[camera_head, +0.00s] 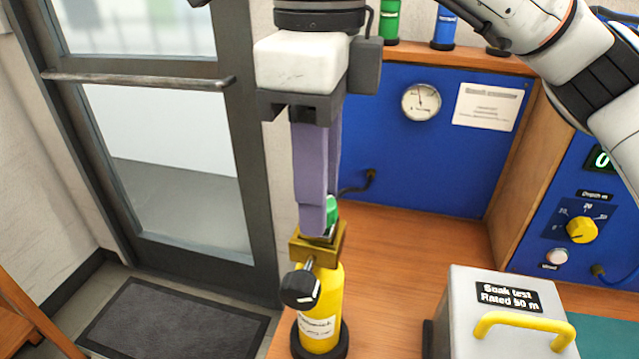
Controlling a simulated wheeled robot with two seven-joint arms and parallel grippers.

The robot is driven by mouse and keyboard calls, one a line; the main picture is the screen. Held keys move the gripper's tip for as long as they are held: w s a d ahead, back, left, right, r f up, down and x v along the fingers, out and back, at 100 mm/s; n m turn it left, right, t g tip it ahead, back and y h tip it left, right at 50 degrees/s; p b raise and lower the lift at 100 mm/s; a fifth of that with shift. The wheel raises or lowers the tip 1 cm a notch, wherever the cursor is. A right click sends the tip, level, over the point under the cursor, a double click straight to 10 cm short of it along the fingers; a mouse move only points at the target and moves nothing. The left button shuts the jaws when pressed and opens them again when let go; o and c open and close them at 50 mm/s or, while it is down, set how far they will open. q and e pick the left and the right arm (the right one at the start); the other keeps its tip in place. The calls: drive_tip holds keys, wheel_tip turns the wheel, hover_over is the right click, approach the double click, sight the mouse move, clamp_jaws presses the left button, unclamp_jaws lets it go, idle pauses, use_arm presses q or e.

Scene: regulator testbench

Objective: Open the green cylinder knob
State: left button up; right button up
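A yellow cylinder (322,312) stands upright on the wooden bench in a dark base ring. It has a brass valve block (320,246) on top and a black knob (300,288) on its front side. A green knob (332,212) sits above the brass block and is mostly hidden by my fingers. My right gripper (318,222) points straight down over the valve, its purple fingers at the green knob. One finger overlaps the other from here, so the gap and any grip on the knob cannot be told. My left gripper is not in view.
A grey box (461,315) with a yellow handle stands at the right front of the bench. A blue panel with a gauge (421,102) is behind. Green (390,20) and blue (445,28) cylinders stand on the shelf. A glass door (165,150) is at left.

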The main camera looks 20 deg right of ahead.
drive_tip(key=o, duration=0.3)
use_arm(q)
drive_tip(key=p, duration=0.1)
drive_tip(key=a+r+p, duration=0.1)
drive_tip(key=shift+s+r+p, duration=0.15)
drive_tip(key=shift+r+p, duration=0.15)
drive_tip(key=shift+p, duration=0.1)
use_arm(e)
wheel_tip(320, 180, up, 10)
drive_tip(key=shift+r, duration=0.2)
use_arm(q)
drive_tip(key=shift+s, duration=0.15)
use_arm(e)
drive_tip(key=shift+s+f, duration=0.1)
